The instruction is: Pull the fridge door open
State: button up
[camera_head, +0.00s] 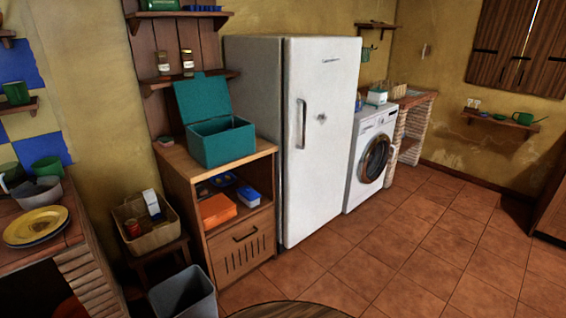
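A tall white fridge (252,88) stands against the back wall near the middle of the view. Its door (325,150) faces right and toward me and looks closed. A vertical metal handle (301,124) runs along the left part of the door. A small dark mark or badge (321,118) sits on the door to the right of the handle. My gripper and arm are not in this view.
A wooden cabinet (244,244) with a teal open box (220,141) stands left of the fridge. A washing machine (370,158) stands right of it. A grey bin (184,295) is at the front left. Tiled floor (430,240) lies clear in front of the door.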

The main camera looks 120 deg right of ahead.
aim_at(321, 74)
jog(key=z, duration=4.1)
